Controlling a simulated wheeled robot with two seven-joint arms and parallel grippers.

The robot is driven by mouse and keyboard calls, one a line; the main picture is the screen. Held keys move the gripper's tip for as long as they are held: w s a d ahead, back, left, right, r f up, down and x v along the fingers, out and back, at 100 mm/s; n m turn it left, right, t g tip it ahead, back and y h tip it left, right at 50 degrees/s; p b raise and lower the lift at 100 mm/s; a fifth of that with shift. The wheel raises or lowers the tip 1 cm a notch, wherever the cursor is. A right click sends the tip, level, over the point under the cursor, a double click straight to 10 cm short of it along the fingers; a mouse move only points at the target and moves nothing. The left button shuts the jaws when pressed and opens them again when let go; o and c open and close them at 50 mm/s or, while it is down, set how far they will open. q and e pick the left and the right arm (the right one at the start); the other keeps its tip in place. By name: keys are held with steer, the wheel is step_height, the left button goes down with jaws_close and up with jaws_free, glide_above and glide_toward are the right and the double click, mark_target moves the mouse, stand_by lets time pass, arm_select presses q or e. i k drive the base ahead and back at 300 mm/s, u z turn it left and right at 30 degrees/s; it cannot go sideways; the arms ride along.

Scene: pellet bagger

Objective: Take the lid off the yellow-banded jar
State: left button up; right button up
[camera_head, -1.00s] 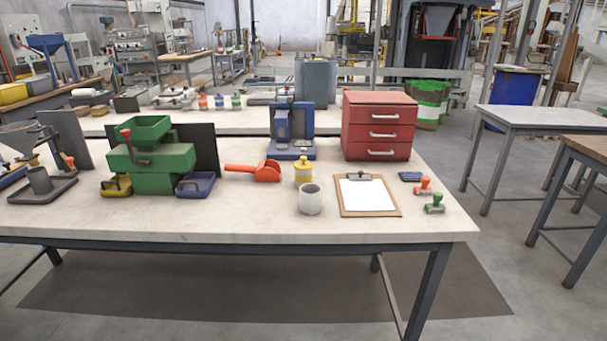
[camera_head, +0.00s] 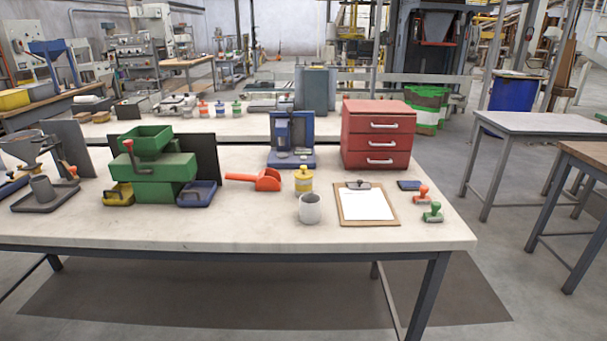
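The yellow-banded jar (camera_head: 303,182) stands upright on the near workbench (camera_head: 240,226), right of the middle. It is small, with a yellow band and a lid on its top. The white cup (camera_head: 310,209) stands just in front of it, close to its base. Neither of my grippers shows in the head view.
A blue device (camera_head: 291,143) and a red drawer cabinet (camera_head: 378,135) stand behind. A green machine (camera_head: 152,172) stands left. The bench's front middle is clear.

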mark_target(302, 173)
steer(key=z, duration=0.05)
steer(key=k, duration=0.4)
steer(key=u, duration=0.65)
steer(key=i, duration=1.45)
steer(key=z, duration=0.15)
